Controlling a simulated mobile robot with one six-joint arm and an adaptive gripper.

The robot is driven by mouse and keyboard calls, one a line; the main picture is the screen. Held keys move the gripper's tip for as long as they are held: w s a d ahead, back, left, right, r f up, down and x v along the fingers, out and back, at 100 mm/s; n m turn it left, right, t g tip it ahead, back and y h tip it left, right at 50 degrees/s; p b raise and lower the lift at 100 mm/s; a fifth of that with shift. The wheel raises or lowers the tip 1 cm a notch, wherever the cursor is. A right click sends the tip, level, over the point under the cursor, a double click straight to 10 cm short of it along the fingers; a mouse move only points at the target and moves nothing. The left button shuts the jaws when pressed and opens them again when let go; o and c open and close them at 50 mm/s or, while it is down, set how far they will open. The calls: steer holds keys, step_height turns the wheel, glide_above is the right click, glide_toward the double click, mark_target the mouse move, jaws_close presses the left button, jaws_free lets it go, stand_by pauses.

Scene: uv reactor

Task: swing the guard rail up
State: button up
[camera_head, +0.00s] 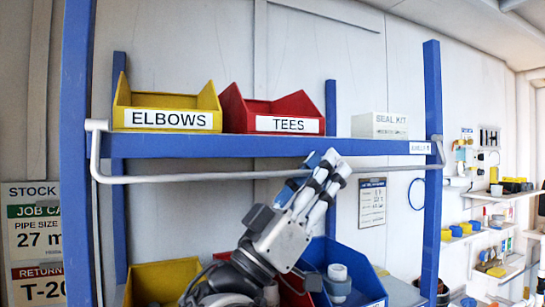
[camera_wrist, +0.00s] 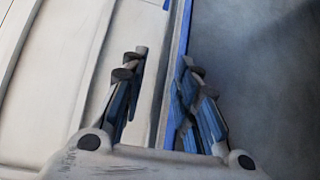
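The guard rail (camera_head: 210,176) is a grey bar across the front of the blue shelf frame, a little below the upper shelf's front edge (camera_head: 230,146). Its bent ends meet pale brackets (camera_head: 96,126) on the two posts. My gripper (camera_head: 322,162) reaches up from below, and its fingers overlap the rail right of its middle. In the wrist view the two finger sets of my gripper (camera_wrist: 160,85) stand apart, with a gap between them. A pale strip and a blue edge run through that gap. I cannot tell whether the fingers touch the rail.
A yellow ELBOWS bin (camera_head: 167,105), a red TEES bin (camera_head: 275,110) and a seal kit box (camera_head: 379,125) stand on the upper shelf. A blue bin (camera_head: 345,265) and a yellow bin (camera_head: 160,280) sit lower, near my arm. Blue posts (camera_head: 432,180) flank the shelf.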

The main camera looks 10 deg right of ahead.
steer(key=shift+d+r, duration=0.1)
steer(key=shift+c, duration=0.6)
jaws_close()
